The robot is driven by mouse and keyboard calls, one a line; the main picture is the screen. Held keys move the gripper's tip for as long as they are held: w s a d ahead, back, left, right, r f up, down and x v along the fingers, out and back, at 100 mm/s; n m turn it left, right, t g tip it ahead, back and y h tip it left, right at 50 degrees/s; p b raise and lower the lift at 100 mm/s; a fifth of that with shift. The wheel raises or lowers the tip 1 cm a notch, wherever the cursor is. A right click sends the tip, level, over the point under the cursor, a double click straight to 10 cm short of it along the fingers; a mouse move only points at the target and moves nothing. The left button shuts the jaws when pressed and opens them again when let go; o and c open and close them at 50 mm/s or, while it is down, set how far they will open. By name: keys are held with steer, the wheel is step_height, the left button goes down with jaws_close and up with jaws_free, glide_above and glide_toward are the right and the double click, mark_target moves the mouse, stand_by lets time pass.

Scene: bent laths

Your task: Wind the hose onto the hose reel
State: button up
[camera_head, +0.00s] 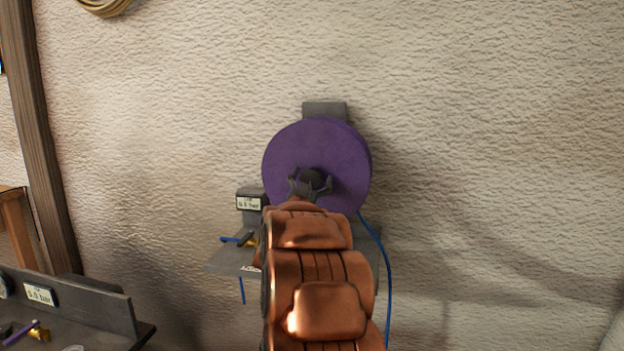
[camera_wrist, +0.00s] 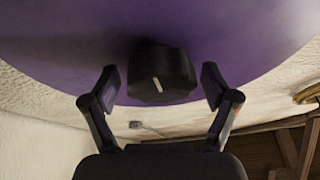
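The hose reel is a purple disc (camera_head: 318,150) on a grey bracket (camera_head: 324,109) on the wall. It fills the top of the wrist view (camera_wrist: 230,35). A dark knob (camera_wrist: 161,74) with a pale line sits on the reel's face. My gripper (camera_head: 310,183) is in front of the knob. In the wrist view my gripper (camera_wrist: 159,88) is open, with one finger on each side of the knob and visible gaps between.
A grey shelf (camera_head: 228,262) below the reel carries a gauge box (camera_head: 249,203) and a blue-handled brass valve (camera_head: 245,239). A bench (camera_head: 105,330) with another display (camera_head: 40,294) stands at lower left. A wooden post (camera_head: 42,130) rises at left. The wall to the right is clear.

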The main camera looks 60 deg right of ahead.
jaws_close()
stand_by(0.6)
steer(key=shift+m, duration=0.4)
